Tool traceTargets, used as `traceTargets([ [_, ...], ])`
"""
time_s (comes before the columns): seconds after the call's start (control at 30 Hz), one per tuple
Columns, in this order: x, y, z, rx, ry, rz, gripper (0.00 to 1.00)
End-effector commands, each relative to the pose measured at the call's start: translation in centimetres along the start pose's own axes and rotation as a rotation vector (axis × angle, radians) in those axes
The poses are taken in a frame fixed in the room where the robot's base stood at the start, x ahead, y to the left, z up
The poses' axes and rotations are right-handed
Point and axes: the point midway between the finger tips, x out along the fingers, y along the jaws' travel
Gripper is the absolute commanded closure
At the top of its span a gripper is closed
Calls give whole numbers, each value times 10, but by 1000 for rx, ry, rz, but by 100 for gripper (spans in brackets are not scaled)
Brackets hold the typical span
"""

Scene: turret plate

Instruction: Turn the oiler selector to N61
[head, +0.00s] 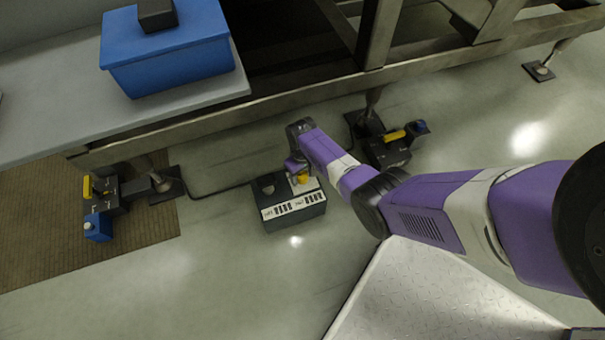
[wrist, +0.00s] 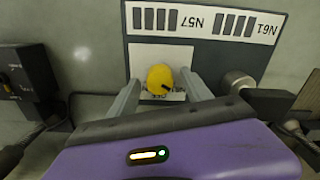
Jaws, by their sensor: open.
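The selector box (head: 293,222) is a dark box on the floor with a white label strip on its front edge. In the wrist view the strip (wrist: 205,22) reads N57 on the left and N61 on the right, both upside down. A yellow knob (wrist: 160,77) with a small dark mark at its lower right sits on a white plate; it also shows in the head view (head: 302,179). My gripper (wrist: 160,84) is open, with one finger on each side of the knob. I cannot tell whether either finger touches it. A grey round part (wrist: 237,82) stands to the right.
A dark unit with a yellow handle (head: 396,135) stands right of the box, and a similar one (head: 103,195) stands left on a brown mat (head: 40,215). A steel frame (head: 200,128) with a blue bin (head: 170,60) overhangs behind.

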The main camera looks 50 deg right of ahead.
Motion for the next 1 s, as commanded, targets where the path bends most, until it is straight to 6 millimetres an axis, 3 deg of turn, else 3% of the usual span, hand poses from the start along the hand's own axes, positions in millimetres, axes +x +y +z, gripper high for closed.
traceTargets([
  [0.53,-72,0,0,0,1,-1,42],
  [1.0,-77,0,0,0,0,0,42],
])
